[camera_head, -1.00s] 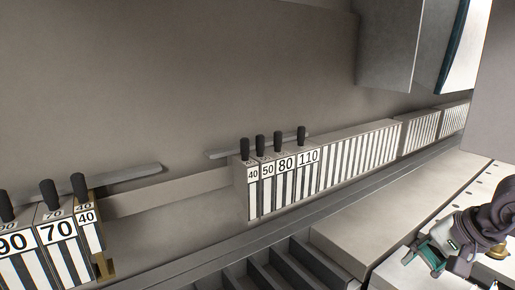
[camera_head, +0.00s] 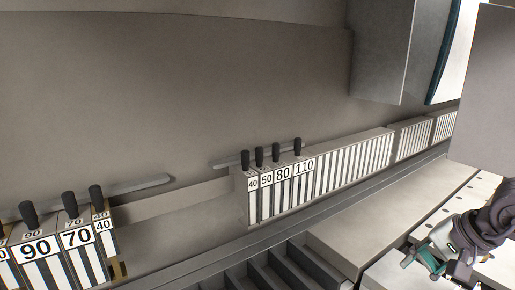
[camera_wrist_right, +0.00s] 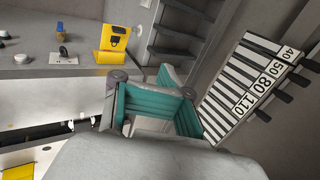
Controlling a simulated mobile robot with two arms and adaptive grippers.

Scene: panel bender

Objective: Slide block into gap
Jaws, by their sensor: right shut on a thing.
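Striped tool blocks stand in two groups in the head view. The left group (camera_head: 70,240) is labelled 90, 70 and 40, with black handles on top and brass-coloured parts at its right end. The right group (camera_head: 272,180) is labelled 40, 50, 80 and 110, and also shows in the wrist view (camera_wrist_right: 270,68). A wide gap (camera_head: 180,225) lies between the groups. My right gripper (camera_head: 425,258) is at the lower right, far from the gap. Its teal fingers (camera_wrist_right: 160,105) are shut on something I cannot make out. My left gripper is out of view.
A long striped row (camera_head: 355,160) continues right of the 110 block. Dark slots (camera_head: 260,265) and a pale ledge (camera_head: 350,240) lie in front. A grey machine body (camera_head: 390,50) hangs at the upper right. The wrist view shows a yellow box (camera_wrist_right: 113,42) on a grey surface.

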